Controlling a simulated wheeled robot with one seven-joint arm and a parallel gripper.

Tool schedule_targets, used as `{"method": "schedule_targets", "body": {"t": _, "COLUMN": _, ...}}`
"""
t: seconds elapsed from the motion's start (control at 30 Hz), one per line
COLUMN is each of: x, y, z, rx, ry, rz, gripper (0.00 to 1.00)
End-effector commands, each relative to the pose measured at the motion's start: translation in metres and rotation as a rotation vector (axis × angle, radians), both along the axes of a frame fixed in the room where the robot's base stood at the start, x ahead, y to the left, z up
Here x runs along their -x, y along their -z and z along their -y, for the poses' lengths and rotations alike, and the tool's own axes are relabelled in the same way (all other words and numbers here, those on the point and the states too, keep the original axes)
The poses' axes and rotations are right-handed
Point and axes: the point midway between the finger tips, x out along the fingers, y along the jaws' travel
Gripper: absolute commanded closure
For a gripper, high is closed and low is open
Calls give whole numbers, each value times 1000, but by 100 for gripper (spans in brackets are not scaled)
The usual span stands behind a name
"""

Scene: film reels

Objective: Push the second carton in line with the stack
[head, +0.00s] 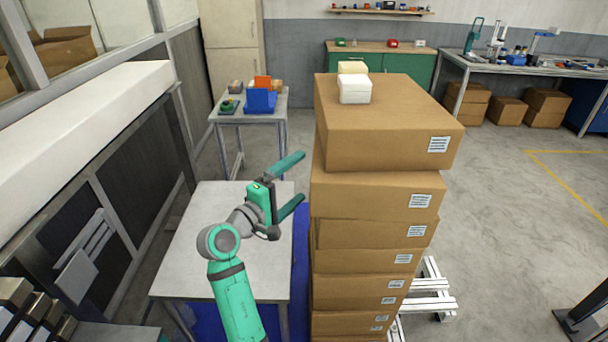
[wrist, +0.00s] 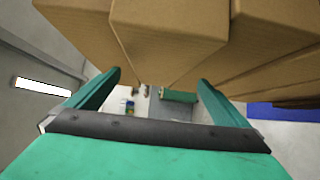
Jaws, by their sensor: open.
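A tall stack of brown cartons stands right of centre in the head view. The second carton (head: 375,195) from the top lies under the larger-looking top carton (head: 390,130) and above the third carton (head: 370,233). In the wrist view, which is turned sideways, the second carton (wrist: 165,35) sticks out towards my gripper past the top carton (wrist: 75,25) and the third carton (wrist: 265,35). My gripper (head: 300,178) is open and empty at the stack's left side, one finger above the other, about level with the second carton. Whether a fingertip touches it I cannot tell.
A grey table (head: 200,235) stands under my arm, left of the stack. A smaller table (head: 228,116) with blue and orange bins is behind. A white pallet (head: 430,290) lies to the right. Open floor (head: 510,220) is further right.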

Motion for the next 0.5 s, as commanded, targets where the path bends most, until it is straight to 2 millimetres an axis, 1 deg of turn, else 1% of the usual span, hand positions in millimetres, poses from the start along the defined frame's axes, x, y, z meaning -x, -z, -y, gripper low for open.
{"method": "schedule_targets", "body": {"t": 0.03, "x": 8, "y": 0, "z": -6, "rx": 0, "ry": -2, "rz": 0, "gripper": 0}}
{"method": "schedule_targets", "body": {"t": 0.1, "x": 18, "y": 0, "z": -15, "rx": 0, "ry": -3, "rz": 0, "gripper": 0}}
{"method": "schedule_targets", "body": {"t": 0.2, "x": 31, "y": 0, "z": -24, "rx": 0, "ry": -1, "rz": 0, "gripper": 0}}
{"method": "schedule_targets", "body": {"t": 0.33, "x": 42, "y": 0, "z": -33, "rx": -1, "ry": 0, "rz": 0, "gripper": 0}}
{"method": "schedule_targets", "body": {"t": 0.5, "x": 49, "y": 0, "z": -37, "rx": 1, "ry": 1, "rz": -1, "gripper": 0}}
